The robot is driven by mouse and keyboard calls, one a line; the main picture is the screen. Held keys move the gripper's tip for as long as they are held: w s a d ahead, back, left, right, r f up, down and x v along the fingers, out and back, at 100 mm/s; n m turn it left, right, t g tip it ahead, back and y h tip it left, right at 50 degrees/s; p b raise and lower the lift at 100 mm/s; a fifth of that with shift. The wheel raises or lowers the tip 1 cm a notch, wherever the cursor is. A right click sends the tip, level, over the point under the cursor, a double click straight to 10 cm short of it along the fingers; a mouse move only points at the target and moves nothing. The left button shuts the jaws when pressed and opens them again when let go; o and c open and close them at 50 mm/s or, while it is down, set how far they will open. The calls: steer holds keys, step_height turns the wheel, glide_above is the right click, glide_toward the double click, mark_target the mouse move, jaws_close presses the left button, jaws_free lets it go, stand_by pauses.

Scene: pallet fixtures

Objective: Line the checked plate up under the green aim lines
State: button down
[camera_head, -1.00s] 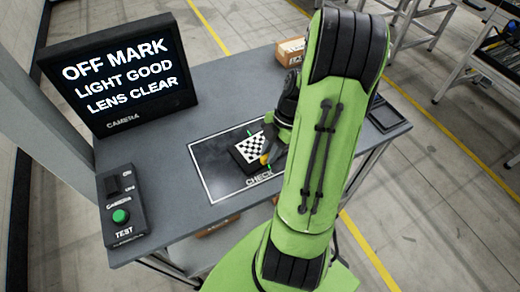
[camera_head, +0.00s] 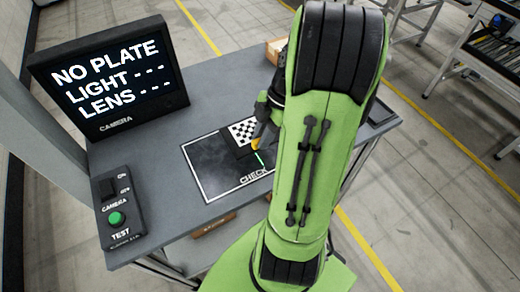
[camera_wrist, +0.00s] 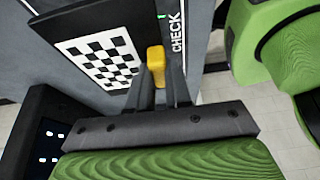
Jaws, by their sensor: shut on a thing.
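The checked plate (camera_head: 242,133) is a dark plate with a black and white checkerboard and a yellow grip. It also shows in the wrist view (camera_wrist: 105,58). My gripper (camera_wrist: 157,78) is shut on the yellow grip (camera_wrist: 156,62); in the head view my gripper (camera_head: 259,138) is partly behind my arm. The plate is at the far side of the white-bordered CHECK area (camera_head: 205,172). I cannot tell whether it is lifted. A green aim line (camera_head: 260,159) lies in front of the plate, off its checkerboard. The screen (camera_head: 110,75) reads NO PLATE, with dashes for LIGHT and LENS.
A control box (camera_head: 120,215) with a switch and a green TEST button stands at the table's front left. A cardboard box (camera_head: 275,50) is at the back. The grey tabletop (camera_head: 215,100) between screen and CHECK area is clear. My arm covers the right side.

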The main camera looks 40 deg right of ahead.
step_height(320, 180, down, 7)
steer(key=shift+w+d+b, duration=0.1)
steer(key=shift+w+b, duration=0.05)
steer(key=shift+b, duration=0.55)
steer(key=shift+f, duration=0.2)
steer(key=c, duration=1.1)
jaws_free()
steer(key=shift+r, duration=0.1)
steer(key=shift+o, duration=0.2)
